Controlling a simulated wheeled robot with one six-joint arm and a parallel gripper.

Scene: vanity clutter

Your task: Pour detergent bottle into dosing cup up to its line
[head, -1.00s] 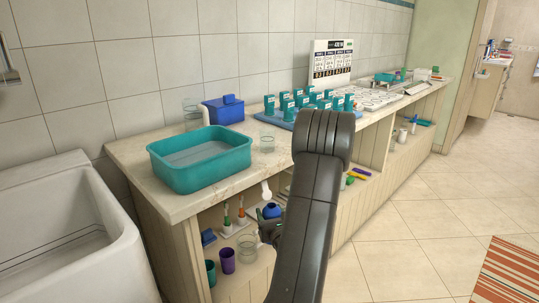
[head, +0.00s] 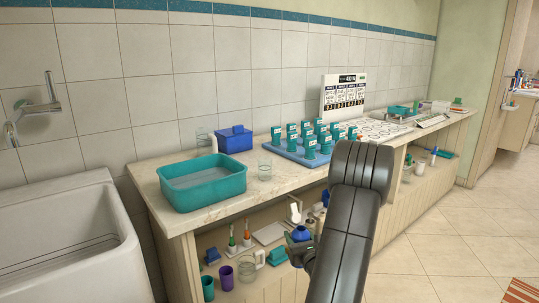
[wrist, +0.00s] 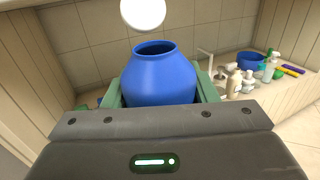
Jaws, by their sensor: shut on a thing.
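My gripper (wrist: 160,98) is shut on a round blue bottle (wrist: 158,75) with an open, wide mouth, held upright between green fingers. In the head view the blue bottle (head: 301,233) shows at the front of the open shelf, below the counter edge, beside my dark arm, which partly hides the gripper. Clear cups stand on the counter (head: 265,168), near the wall (head: 202,138) and on the lower shelf (head: 246,268). I cannot tell which is the dosing cup, and no fill line can be made out. A white round thing (wrist: 143,12) shows above the bottle mouth.
A teal basin (head: 204,197) sits at the counter's left end, with a blue box (head: 235,139) behind it. Several teal containers stand on a blue tray (head: 277,151). Purple (head: 226,278) and green (head: 207,288) cups stand on the shelf. A white tub (head: 75,245) is at left.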

